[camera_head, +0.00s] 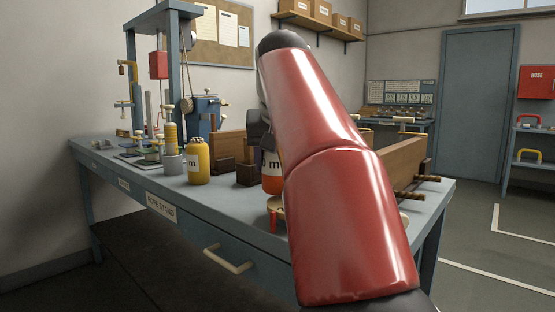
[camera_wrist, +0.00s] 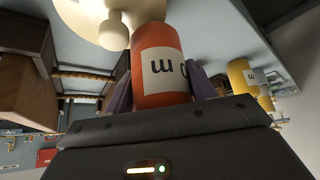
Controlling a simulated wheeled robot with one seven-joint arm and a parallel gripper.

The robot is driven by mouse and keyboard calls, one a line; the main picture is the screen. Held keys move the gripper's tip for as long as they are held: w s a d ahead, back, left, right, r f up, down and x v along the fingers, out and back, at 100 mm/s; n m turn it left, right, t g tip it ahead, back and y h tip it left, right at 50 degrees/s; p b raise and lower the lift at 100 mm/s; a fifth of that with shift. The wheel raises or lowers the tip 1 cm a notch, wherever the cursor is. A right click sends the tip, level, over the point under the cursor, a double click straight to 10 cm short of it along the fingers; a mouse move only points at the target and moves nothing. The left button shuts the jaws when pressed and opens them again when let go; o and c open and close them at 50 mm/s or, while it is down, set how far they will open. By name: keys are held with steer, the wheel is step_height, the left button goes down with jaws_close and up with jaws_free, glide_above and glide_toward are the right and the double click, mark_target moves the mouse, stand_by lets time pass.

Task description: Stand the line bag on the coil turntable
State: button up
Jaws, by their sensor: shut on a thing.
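An orange cylindrical bag with a white label, which I take as the line bag (camera_head: 271,172), is upright in the head view, partly hidden by my arm. My gripper (camera_head: 262,140) is shut on it. In the wrist view the orange bag (camera_wrist: 162,60) is between the two fingers of my gripper (camera_wrist: 160,85). A small cream-topped stand with red legs, apparently the coil turntable (camera_head: 275,206), is just below the bag. Its round cream top, with a knob, shows at the wrist view's upper edge (camera_wrist: 85,18), by the bag's end. I cannot tell whether they touch.
A yellow labelled bottle-shaped bag (camera_head: 197,162) stands left on the grey bench (camera_head: 215,205). Dark wooden blocks (camera_head: 223,166) stand behind, and a wooden box (camera_head: 405,162) is right. Frame and pulley gear (camera_head: 187,70) crowd the bench's far left.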

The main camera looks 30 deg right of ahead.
steer(key=shift+f+b, duration=0.4)
steer(key=shift+f, duration=0.1)
steer(key=o, duration=1.3)
steer(key=shift+o, duration=0.2)
